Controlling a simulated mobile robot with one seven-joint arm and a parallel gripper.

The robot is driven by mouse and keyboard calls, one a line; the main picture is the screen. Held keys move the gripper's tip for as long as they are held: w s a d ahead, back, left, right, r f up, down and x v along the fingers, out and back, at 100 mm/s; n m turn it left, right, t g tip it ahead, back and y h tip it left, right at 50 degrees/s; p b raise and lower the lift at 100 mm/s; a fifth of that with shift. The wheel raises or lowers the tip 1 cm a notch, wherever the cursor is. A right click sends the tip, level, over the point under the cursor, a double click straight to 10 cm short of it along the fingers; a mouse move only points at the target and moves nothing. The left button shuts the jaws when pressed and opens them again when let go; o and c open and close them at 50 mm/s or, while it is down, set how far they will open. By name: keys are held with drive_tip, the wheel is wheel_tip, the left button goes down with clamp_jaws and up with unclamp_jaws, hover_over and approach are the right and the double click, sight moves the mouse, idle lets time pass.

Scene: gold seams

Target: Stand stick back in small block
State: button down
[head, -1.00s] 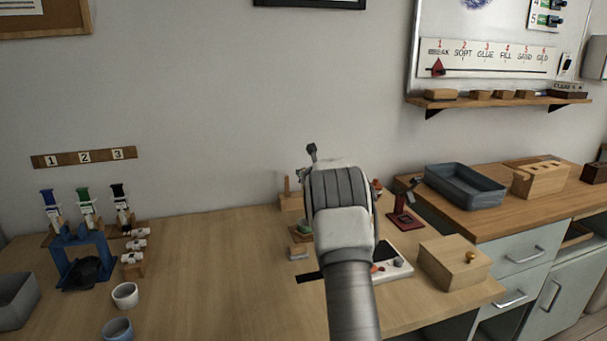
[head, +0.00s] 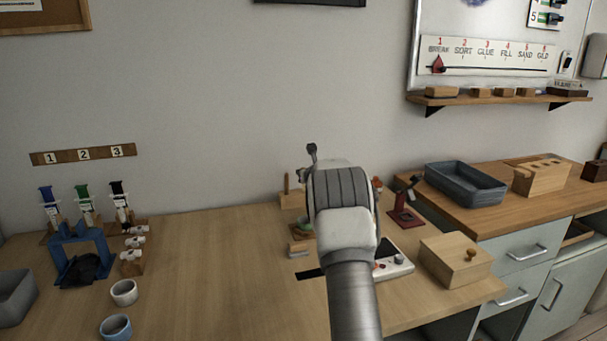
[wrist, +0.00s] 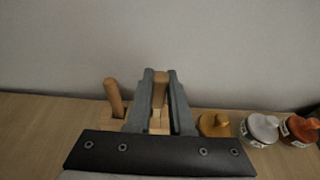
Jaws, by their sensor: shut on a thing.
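In the wrist view my gripper (wrist: 160,74) is shut on a pale wooden stick (wrist: 159,92), which looks upright between the grey fingers. Below it is pale wood, partly hidden by the fingers; I cannot tell whether the stick's lower end is in a hole. Just left, another rounded wooden stick (wrist: 113,97) stands tilted in the small wooden block (wrist: 122,119). In the head view the small block (head: 291,201) sits at the back of the table, with a stick (head: 286,184) standing in it. My wrist hides the fingers and held stick there.
Lidded jars, ochre (wrist: 214,124), grey-white (wrist: 262,128) and orange (wrist: 301,129), stand right of the fingers. The wall is close behind. A wooden box (head: 456,262) and red stand (head: 405,214) are on the right. The table's middle left is clear.

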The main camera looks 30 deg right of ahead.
idle(0.3)
drive_tip(key=c, duration=0.7)
unclamp_jaws()
drive_tip(key=shift+s, duration=0.1)
drive_tip(key=shift+s+a+b, duration=0.15)
drive_tip(key=shift+s+b, duration=0.35)
drive_tip(key=shift+b, duration=0.2)
drive_tip(key=b+v, duration=0.2)
drive_tip(key=v, duration=0.1)
drive_tip(key=shift+s+a+r, duration=0.15)
drive_tip(key=shift+s+r, duration=0.1)
drive_tip(key=shift+s, duration=0.05)
drive_tip(key=shift+s, duration=0.1)
drive_tip(key=v, duration=1.7)
drive_tip(key=shift+s+r, duration=0.15)
drive_tip(key=shift+r, duration=0.05)
